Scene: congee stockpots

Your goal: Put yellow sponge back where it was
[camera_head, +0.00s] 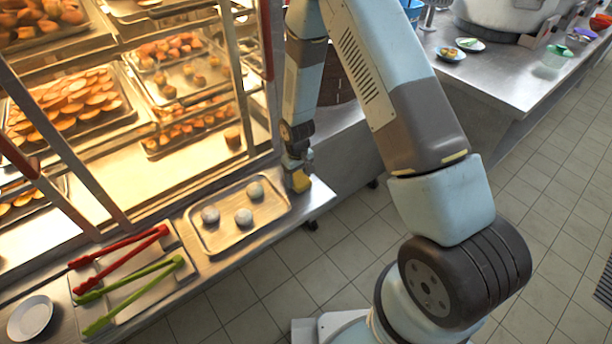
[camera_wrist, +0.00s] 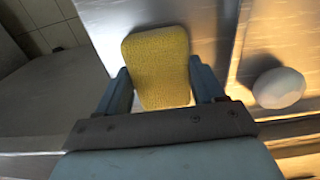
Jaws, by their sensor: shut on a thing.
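The yellow sponge (camera_head: 299,181) is at the right end of the steel counter, beside the tray with round buns. My gripper (camera_head: 297,165) is above it, pointing down. In the wrist view my gripper (camera_wrist: 162,92) has one finger on each side of the sponge (camera_wrist: 157,62), and both touch it near its lower part. The sponge lies close to the steel surface. Whether it rests on the counter or is held just above it, I cannot tell.
Red tongs (camera_head: 120,248) and green tongs (camera_head: 130,295) lie on another tray. A lit glass display case (camera_head: 190,130) stands behind. The counter edge and tiled floor (camera_head: 345,235) are close on the right.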

